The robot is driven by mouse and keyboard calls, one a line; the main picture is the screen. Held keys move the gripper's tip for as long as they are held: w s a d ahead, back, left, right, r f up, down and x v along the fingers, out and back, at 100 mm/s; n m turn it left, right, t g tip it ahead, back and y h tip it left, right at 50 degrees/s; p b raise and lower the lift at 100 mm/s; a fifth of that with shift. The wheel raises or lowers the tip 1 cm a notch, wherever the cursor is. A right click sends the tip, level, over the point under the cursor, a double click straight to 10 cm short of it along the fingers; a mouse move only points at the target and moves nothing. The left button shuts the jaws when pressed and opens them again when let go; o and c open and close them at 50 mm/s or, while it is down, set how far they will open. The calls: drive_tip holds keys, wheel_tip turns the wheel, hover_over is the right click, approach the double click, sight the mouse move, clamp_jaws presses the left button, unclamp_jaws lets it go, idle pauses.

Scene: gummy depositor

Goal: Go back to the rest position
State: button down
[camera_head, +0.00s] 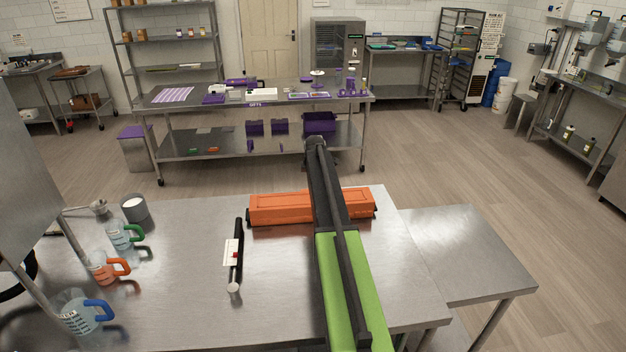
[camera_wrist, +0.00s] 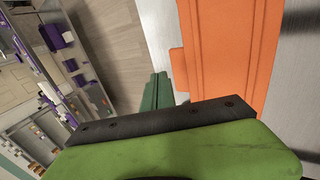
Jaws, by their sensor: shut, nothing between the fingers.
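My arm reaches forward over the steel table (camera_head: 190,300) in the head view, crossing in front of a long orange case (camera_head: 280,208). My gripper is hidden behind the arm's end in that view. In the wrist view my gripper (camera_wrist: 158,90) shows as narrow dark green fingers, shut with nothing between them. The orange case (camera_wrist: 228,45) also fills the upper right of the wrist view, beside the fingers. I cannot tell how large the gap between them is.
A black rod-like tool (camera_head: 238,255) with a white label lies left of the case. Jugs with green (camera_head: 124,236), orange (camera_head: 108,267) and blue (camera_head: 82,311) handles and a grey cup (camera_head: 134,208) stand farther left. A lower side table (camera_head: 465,250) adjoins at right. Open floor lies beyond.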

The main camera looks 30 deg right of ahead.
wheel_tip(320, 180, up, 7)
drive_tip(key=p, duration=0.5)
drive_tip(key=shift+s+d+r+p, duration=0.15)
drive_tip(key=shift+s+d+p, duration=0.1)
drive_tip(key=shift+d+p, duration=0.1)
